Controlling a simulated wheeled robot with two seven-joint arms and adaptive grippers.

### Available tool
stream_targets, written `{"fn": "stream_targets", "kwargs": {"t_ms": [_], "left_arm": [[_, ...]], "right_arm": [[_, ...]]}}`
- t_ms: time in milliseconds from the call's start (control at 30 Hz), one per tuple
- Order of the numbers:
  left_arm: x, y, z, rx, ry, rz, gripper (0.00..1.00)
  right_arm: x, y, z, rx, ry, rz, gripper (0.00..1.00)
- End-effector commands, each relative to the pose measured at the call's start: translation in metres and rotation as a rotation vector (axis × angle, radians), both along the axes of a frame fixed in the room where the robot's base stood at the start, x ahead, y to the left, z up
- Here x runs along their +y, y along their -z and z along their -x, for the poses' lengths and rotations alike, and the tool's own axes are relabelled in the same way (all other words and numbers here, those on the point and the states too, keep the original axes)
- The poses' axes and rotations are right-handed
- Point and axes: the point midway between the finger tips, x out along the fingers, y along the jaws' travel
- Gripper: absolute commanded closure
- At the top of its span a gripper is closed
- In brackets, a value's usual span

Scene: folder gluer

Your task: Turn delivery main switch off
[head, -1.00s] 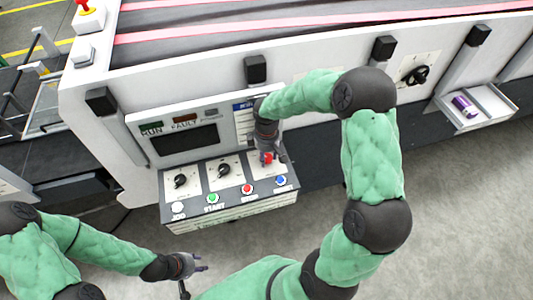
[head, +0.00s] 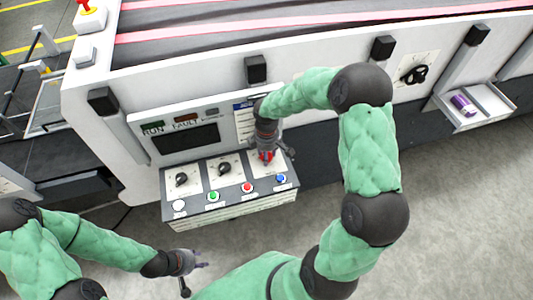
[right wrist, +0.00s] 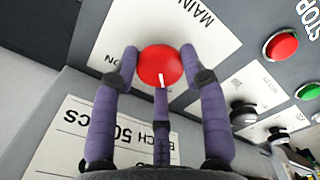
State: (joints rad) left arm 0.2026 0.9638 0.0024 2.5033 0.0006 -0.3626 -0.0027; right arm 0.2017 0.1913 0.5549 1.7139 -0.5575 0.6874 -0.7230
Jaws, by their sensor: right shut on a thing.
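The main switch is a round red knob (right wrist: 160,66) with a white pointer line, on a white plate lettered MAIN in the right wrist view. In the head view the red knob (head: 266,156) sits at the right end of the control box's sloped top, partly hidden by my right gripper. My right gripper (right wrist: 160,70) has its purple fingers shut around the knob's sides. The pointer line runs toward the lower edge of the wrist picture, near the middle finger. My left gripper (head: 198,265) hangs empty over the floor at lower left, its fingers apart.
The control box (head: 230,210) also carries two black selector knobs (head: 224,168), and white, green, red (head: 247,187) and blue buttons along its front. A dark screen (head: 187,139) stands behind. A tray with a purple can (head: 463,105) is at right. Grey floor lies in front.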

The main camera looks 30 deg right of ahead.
Motion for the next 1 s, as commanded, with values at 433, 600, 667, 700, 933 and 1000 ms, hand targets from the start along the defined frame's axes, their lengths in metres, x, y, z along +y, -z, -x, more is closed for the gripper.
{"fn": "stream_targets", "kwargs": {"t_ms": [433,600,667,700,933,1000], "left_arm": [[0.0,0.0,0.0,0.0,0.0,0.0,0.6],[0.0,0.0,0.0,0.0,0.0,0.0,0.6],[0.0,0.0,0.0,0.0,0.0,0.0,0.6],[0.0,0.0,0.0,0.0,0.0,0.0,0.6],[0.0,0.0,0.0,0.0,0.0,0.0,0.6],[0.0,0.0,0.0,0.0,0.0,0.0,0.6]], "right_arm": [[0.0,0.0,0.0,0.0,0.0,0.0,0.32],[0.0,-0.004,-0.001,-0.001,0.0,0.001,0.32],[-0.001,-0.01,-0.001,-0.002,0.001,0.002,0.32],[-0.001,-0.015,-0.001,-0.004,0.001,0.001,0.32],[0.0,-0.059,-0.001,-0.005,0.0,0.001,0.32],[0.0,-0.073,-0.002,-0.005,0.0,0.001,0.32]]}}
